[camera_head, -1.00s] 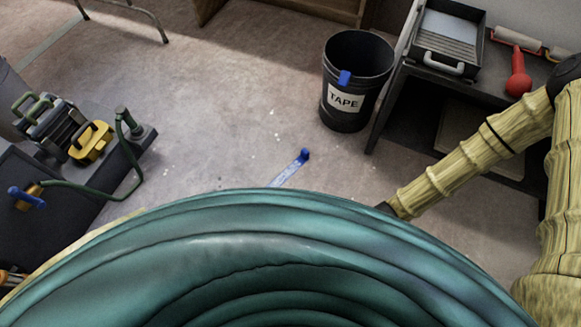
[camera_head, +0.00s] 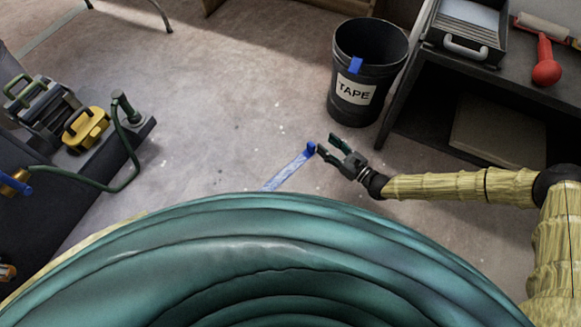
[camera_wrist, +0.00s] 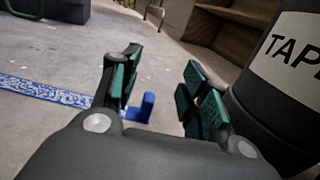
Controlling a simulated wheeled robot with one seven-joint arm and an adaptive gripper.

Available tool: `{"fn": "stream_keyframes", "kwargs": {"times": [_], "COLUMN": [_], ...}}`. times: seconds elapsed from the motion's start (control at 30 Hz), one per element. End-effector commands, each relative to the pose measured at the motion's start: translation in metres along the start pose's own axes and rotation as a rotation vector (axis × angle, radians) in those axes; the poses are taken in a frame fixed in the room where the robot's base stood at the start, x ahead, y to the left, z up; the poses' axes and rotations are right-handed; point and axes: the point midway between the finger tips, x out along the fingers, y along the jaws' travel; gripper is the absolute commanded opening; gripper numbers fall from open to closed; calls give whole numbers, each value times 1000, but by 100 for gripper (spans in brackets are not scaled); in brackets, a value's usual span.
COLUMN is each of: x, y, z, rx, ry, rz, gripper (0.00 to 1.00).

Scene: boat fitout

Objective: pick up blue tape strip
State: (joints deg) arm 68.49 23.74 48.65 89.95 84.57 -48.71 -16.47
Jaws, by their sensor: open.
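The blue tape strip (camera_head: 288,170) lies on the floor, its near end hidden behind my green body. Its far end has a raised darker blue tab (camera_head: 310,148). My gripper (camera_head: 327,147) is open and empty, just right of the tab in the head view. In the wrist view the strip (camera_wrist: 45,92) runs in from the left, and the tab (camera_wrist: 143,108) shows between the green-padded fingers (camera_wrist: 160,80), nearer the left one. I cannot tell whether a finger touches the tab.
A black bin labelled TAPE (camera_head: 368,70), with a blue piece over its rim, stands behind my gripper. A dark shelf unit (camera_head: 430,95) is at the right. A cart with a yellow tool (camera_head: 86,128) and green hose is at the left. Floor between is mostly clear.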

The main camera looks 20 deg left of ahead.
Motion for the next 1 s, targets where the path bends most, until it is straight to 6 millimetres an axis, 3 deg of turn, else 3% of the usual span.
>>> {"fn": "stream_keyframes", "kwargs": {"times": [0.17, 0.6, 0.73, 1.0], "x": [0, 1, 20, 34], "y": [-4, -3, -2, -3], "z": [-14, -85, -83, -81], "rx": [10, 7, 6, 6], "ry": [-7, -6, -8, -6], "rz": [-16, -11, -9, -11], "gripper": [45, 45, 45, 45]}}
